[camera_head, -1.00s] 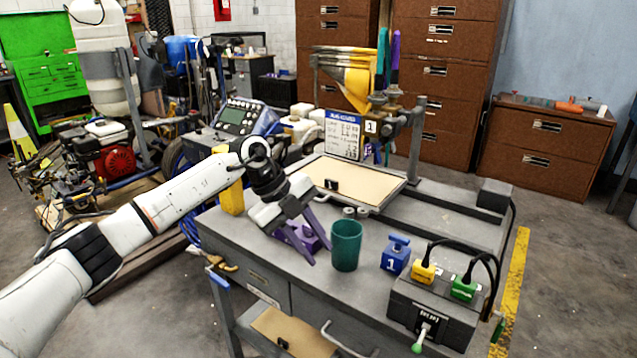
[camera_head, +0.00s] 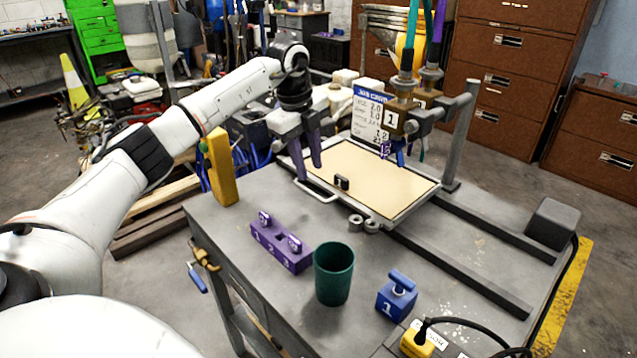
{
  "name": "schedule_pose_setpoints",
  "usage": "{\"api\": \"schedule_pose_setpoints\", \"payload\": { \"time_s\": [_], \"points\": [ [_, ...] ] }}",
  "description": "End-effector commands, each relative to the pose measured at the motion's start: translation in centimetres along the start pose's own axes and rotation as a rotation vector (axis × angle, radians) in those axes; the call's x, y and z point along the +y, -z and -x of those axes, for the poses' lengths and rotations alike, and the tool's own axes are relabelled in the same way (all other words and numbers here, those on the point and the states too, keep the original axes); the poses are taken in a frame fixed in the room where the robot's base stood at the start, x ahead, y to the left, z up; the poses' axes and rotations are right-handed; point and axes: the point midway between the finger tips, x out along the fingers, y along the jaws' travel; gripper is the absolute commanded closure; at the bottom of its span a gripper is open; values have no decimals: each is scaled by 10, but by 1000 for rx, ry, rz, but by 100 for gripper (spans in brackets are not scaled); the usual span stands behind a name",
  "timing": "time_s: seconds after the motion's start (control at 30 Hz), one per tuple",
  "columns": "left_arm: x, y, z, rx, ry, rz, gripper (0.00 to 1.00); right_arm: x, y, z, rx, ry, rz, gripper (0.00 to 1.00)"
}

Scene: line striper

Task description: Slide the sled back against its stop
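The sled (camera_head: 430,197) is a flat metal-rimmed tray carrying a tan board. It sits at the far-left part of two dark rails (camera_head: 470,282) on the grey bench. A light bar handle (camera_head: 318,196) sticks out from its left edge. My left gripper (camera_head: 311,172) is above that left edge, close to the handle. Its purple fingers point down with a gap between them, and nothing shows between them. I cannot tell whether a fingertip touches the handle. A dark grey block (camera_head: 552,224) stands by the right end of the rails; whether it is the stop is unclear. My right gripper is out of view.
A small black piece (camera_head: 341,183) lies on the board. A purple block (camera_head: 281,245), green cup (camera_head: 334,275), blue numbered block (camera_head: 396,296) and yellow block (camera_head: 220,165) stand on the bench.

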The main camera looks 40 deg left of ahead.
Motion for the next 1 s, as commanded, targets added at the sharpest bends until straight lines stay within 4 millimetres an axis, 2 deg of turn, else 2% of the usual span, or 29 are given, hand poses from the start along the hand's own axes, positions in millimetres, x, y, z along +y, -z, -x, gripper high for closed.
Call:
{"api": "schedule_pose_setpoints", "payload": {
  "time_s": [0.1,0.33,0.5,0.77,0.8,0.97,1.0],
  "points": [
    [1,1,-26,0,-5,-1,72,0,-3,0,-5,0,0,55],
    [0,1,-62,2,-3,-1,72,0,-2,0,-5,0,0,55],
    [0,0,-74,1,-1,-1,72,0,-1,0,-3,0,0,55],
    [0,1,-75,0,-1,-2,72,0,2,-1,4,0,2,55],
    [0,1,-75,1,0,-2,74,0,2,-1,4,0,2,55],
    [0,1,-75,1,0,-2,100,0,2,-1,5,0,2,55],
    [0,1,-75,1,0,-2,100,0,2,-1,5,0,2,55]
  ]
}}
